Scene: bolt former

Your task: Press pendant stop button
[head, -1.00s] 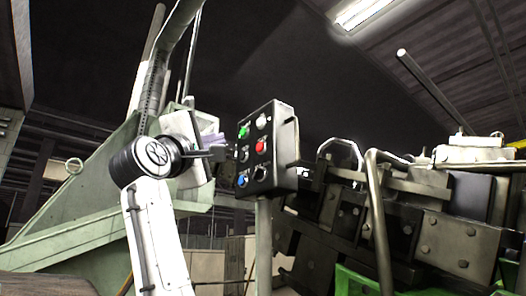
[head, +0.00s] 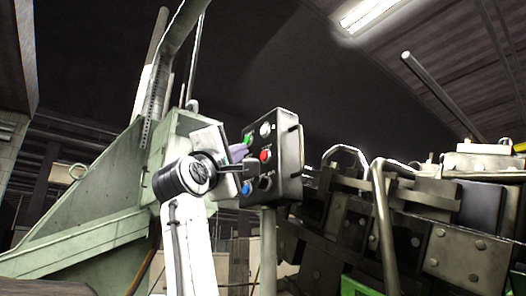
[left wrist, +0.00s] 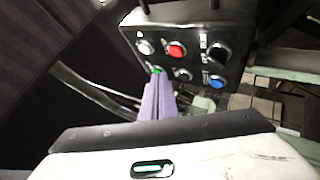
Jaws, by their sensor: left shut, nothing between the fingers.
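The pendant (head: 287,150) is a dark box on a post, with green, white, red, black and blue buttons on its face. The red button (head: 265,155) is in the right column below the white one, and it also shows clear in the left wrist view (left wrist: 177,50). My left gripper (head: 240,152) is shut and empty, its purple fingers pointing at the box. In the left wrist view its fingertips (left wrist: 158,82) overlap the green button (left wrist: 157,69), below and left of the red one. I cannot tell whether they touch. My right gripper is not in view.
The grey-green machine frame (head: 85,205) stands at left behind my left arm. Dark machine blocks (head: 450,240) and a bent metal pipe (head: 382,225) are to the right of the pendant. The pendant's post (head: 268,245) runs down below the box.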

